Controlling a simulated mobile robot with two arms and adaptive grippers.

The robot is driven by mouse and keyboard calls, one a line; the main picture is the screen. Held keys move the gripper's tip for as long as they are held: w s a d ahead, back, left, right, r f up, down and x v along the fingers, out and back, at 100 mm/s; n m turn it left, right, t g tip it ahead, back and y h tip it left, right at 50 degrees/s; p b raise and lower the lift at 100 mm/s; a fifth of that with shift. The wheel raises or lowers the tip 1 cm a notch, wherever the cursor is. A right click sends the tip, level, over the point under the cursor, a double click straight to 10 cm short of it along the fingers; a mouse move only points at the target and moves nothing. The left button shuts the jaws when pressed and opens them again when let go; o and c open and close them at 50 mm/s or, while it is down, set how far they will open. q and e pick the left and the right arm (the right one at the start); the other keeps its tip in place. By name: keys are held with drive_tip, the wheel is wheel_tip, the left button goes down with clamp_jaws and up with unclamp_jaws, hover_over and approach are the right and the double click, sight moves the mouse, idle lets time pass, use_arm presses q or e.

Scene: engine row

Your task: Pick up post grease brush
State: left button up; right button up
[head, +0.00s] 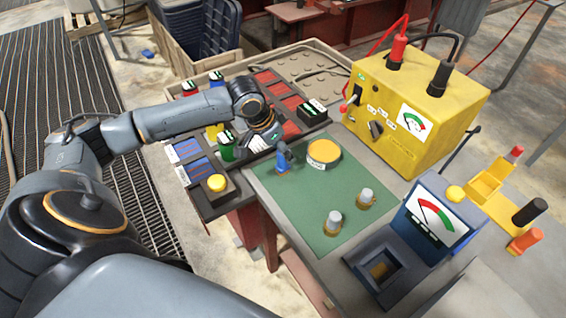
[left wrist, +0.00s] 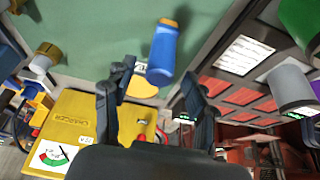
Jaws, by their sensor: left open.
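A small blue cylinder with a tan end, which looks like the post grease brush (head: 283,165), is on the green mat, left of the yellow tin (head: 323,153). In the left wrist view the blue cylinder (left wrist: 163,52) appears beyond and between my spread fingertips, with the tin (left wrist: 141,88) partly hidden behind a finger. My left gripper (left wrist: 160,82) is open with nothing between its fingers. In the head view my left gripper (head: 272,146) is close above the blue cylinder, and partly covers it. Whether they touch I cannot tell. My right gripper is out of view.
The green mat (head: 268,195) also carries two grey-capped brass pieces (head: 333,222). A yellow charger (head: 420,105) stands behind, a blue meter (head: 432,215) at right. A tray with coloured bottles (head: 227,148) is left.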

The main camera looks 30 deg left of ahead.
use_arm(q)
drive_tip(key=shift+p+x, duration=0.4)
drive_tip(key=shift+x, duration=0.5)
drive_tip(key=x, duration=0.2)
drive_tip(key=shift+d+f, duration=0.1)
drive_tip(key=shift+f, duration=0.15)
drive_tip(key=shift+w+f, duration=0.15)
drive_tip(key=shift+f, duration=0.15)
drive_tip(key=shift+c, duration=0.2)
clamp_jaws()
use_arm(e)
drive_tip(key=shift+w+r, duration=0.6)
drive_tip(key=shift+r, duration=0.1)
use_arm(q)
drive_tip(key=shift+r, duration=0.45)
drive_tip(key=b+v, duration=0.1)
drive_tip(key=v, duration=0.3)
drive_tip(key=s+v, duration=0.1)
drive_tip(key=v, duration=0.3)
drive_tip(key=shift+a+f+b, duration=0.25)
drive_tip(key=shift+f+b, duration=0.05)
drive_tip(key=shift+b, duration=0.05)
drive_tip(key=s+a+r+b, duration=0.2)
drive_tip(key=s+r, duration=0.3)
drive_tip(key=s, duration=0.4)
drive_tip(key=shift+a, duration=0.6)
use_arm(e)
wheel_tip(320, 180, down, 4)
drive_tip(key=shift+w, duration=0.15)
